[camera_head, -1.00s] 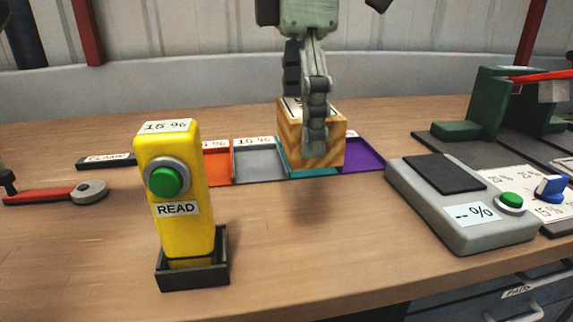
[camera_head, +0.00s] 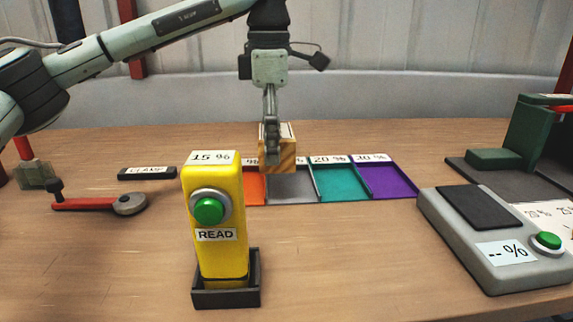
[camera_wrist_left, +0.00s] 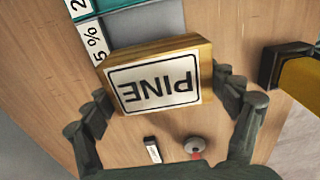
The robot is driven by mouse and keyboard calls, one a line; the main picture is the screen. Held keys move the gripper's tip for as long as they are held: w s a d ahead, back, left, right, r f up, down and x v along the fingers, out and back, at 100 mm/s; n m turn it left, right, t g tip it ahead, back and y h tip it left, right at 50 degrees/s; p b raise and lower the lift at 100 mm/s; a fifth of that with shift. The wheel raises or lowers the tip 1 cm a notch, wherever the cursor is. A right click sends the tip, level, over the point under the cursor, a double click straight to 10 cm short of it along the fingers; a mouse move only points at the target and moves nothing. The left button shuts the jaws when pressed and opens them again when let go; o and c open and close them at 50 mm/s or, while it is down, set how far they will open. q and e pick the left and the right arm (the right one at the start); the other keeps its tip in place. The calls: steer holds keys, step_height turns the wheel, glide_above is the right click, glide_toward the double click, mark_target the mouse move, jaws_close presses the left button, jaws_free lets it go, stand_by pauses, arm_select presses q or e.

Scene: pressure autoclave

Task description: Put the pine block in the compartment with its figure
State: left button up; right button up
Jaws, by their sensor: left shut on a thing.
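The pine block (camera_head: 287,158), a wooden cube with a white top label, is in my left gripper (camera_head: 272,158). In the left wrist view the block (camera_wrist_left: 160,80) reads PINE, and the fingers of my left gripper (camera_wrist_left: 165,98) stand on both sides of it. In the head view it covers the back of the grey compartment (camera_head: 290,188) and part of the orange compartment (camera_head: 254,192). The teal compartment (camera_head: 340,183), labelled 20 %, and purple compartment (camera_head: 388,181), labelled 30 %, look empty. The yellow meter (camera_head: 218,248) shows 15 %. My right gripper is out of view.
A grey device (camera_head: 495,235) with a green button shows "-- %" at the right. A green fixture (camera_head: 525,140) stands behind it. A red-handled tool (camera_head: 90,203) and a black label bar (camera_head: 147,173) lie at the left.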

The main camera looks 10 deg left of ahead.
mark_target(286, 185)
arm_select(q)
steer(key=shift+w+d+f, duration=0.85)
steer(key=shift+w+d, duration=0.15)
steer(key=shift+d, duration=0.1)
step_height(286, 185, down, 4)
steer(key=shift+r+p, duration=0.1)
steer(key=shift+p, duration=0.2)
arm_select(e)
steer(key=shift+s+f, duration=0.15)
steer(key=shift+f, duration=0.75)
arm_select(q)
steer(key=shift+f, duration=0.2)
steer(key=o, duration=0.8)
steer(key=shift+f, duration=0.1)
steer(key=o, duration=0.3)
steer(key=shift+o, duration=0.2)
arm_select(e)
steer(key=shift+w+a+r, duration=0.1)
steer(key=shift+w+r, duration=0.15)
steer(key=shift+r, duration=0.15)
